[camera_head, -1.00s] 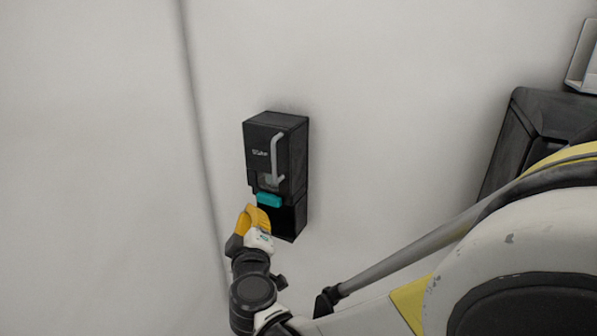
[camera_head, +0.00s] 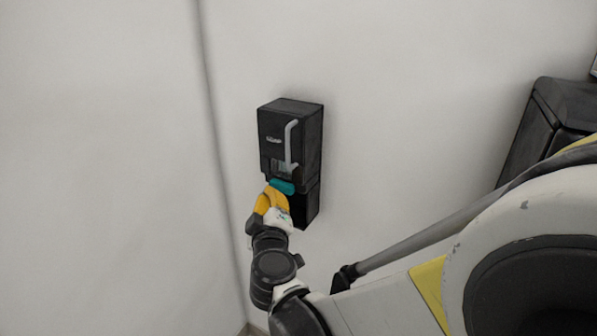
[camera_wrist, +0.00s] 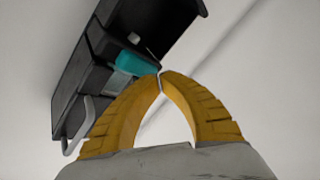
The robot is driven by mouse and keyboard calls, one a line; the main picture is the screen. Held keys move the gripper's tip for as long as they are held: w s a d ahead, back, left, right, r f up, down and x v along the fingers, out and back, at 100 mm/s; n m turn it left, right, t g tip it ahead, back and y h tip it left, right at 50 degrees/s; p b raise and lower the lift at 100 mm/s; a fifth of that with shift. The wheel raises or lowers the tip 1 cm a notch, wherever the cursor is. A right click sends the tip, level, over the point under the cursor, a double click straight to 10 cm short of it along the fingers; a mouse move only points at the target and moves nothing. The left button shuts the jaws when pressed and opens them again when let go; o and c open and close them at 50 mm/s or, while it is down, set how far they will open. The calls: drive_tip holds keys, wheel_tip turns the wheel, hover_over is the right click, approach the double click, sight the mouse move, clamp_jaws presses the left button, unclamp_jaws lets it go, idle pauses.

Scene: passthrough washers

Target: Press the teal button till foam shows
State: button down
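The teal button (camera_head: 282,187) sits low on the front of a black wall dispenser (camera_head: 291,136). In the wrist view the teal button (camera_wrist: 137,63) shows just beyond my fingertips, on the dispenser (camera_wrist: 118,38). My gripper (camera_head: 272,189) has yellow fingers and is at the button's lower left. In the wrist view the fingertips of my gripper (camera_wrist: 160,77) meet, with nothing between them. The tips overlap the button's edge in the picture; I cannot tell whether they touch it. No foam is visible.
A grey curved handle (camera_head: 291,145) runs down the dispenser's front, above the button. A dark bin-like box (camera_head: 545,125) stands at the right. The white wall around the dispenser is bare, with a corner line to its left.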

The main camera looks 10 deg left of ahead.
drive_tip(key=shift+w+d, duration=0.1)
drive_tip(key=shift+w, duration=0.05)
idle(0.7)
drive_tip(key=shift+w+d, duration=0.1)
drive_tip(key=shift+w, duration=0.15)
drive_tip(key=shift+w+d, duration=0.3)
drive_tip(key=shift+w, duration=0.5)
idle(0.9)
idle(0.4)
drive_tip(key=shift+s+a, duration=0.25)
drive_tip(key=shift+s, duration=0.35)
drive_tip(key=shift+s+a, duration=0.2)
drive_tip(key=shift+s, duration=0.35)
drive_tip(key=shift+s, duration=0.1)
drive_tip(key=s, duration=0.1)
drive_tip(key=s+a, duration=0.1)
drive_tip(key=s, duration=0.1)
drive_tip(key=s+a, duration=0.1)
drive_tip(key=shift+s+b, duration=0.25)
drive_tip(key=shift+b, duration=0.15)
drive_tip(key=shift+f, duration=0.1)
